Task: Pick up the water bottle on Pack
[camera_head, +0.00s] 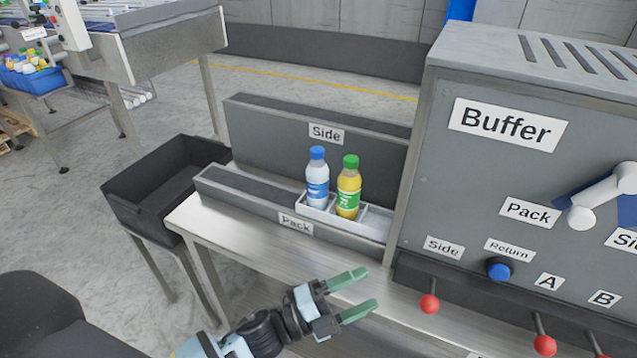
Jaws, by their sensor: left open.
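The water bottle (317,178), pale with a blue cap and blue label, stands upright in a white tray (375,222) behind the "Pack" label (296,225). A yellow bottle (348,188) with a green cap stands close at its right in the same tray. My left gripper (360,294) is open and empty, with two green fingers pointing right. It is in front of and below the bottles, near the front of the metal table, apart from both. My right gripper does not show.
A grey machine (520,180) marked "Buffer" with red knobs and a blue button stands at right. A grey "Side" panel (270,135) rises behind the bottles. A black bin (165,185) stands at left. The metal tabletop (215,225) is clear at left.

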